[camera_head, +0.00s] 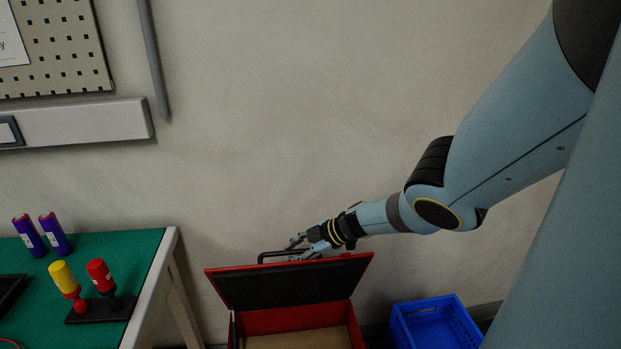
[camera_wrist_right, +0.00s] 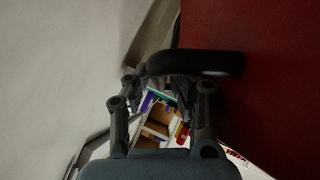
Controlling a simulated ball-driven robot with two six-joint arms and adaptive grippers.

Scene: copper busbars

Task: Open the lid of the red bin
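The red bin (camera_head: 294,321) stands on the floor beside the green table. Its lid (camera_head: 291,286) is raised and tilted back, with the dark inner face towards me and the box mouth uncovered. A black handle (camera_head: 262,257) shows behind the lid's top edge. My right gripper (camera_head: 293,249) is at this handle, its fingers spread apart. In the right wrist view the handle (camera_wrist_right: 200,63) crosses just in front of the fingers, beside the red outer face of the lid (camera_wrist_right: 275,70). Contact is unclear. My left gripper is out of view.
A blue crate (camera_head: 431,323) stands right of the bin. The green table (camera_head: 137,256) at left holds two purple cylinders (camera_head: 40,235) and a black stand (camera_head: 101,310) with yellow and red-handled items. The wall (camera_head: 300,110) is close behind the lid.

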